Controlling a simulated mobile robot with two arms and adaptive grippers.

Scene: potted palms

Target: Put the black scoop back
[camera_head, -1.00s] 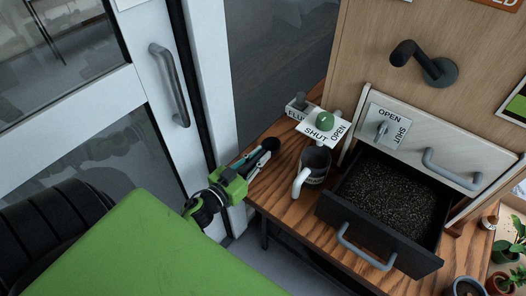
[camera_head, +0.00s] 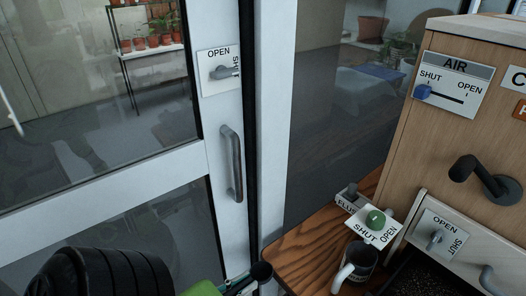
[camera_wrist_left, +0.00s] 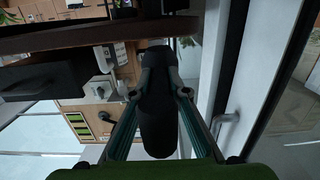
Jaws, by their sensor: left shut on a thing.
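My left gripper (camera_head: 240,283) is at the bottom edge of the head view, beside the left end of the wooden table. It is shut on the black scoop (camera_head: 262,271), whose dark rounded end shows just past the fingers. In the left wrist view the scoop (camera_wrist_left: 157,112) is a long black shape between the two fingers of the gripper (camera_wrist_left: 159,94). Most of my left arm is cut off in the head view. My right gripper is not in view.
An open dark drawer (camera_head: 415,277) is at lower right. A glass door with a handle (camera_head: 231,163) is at left.

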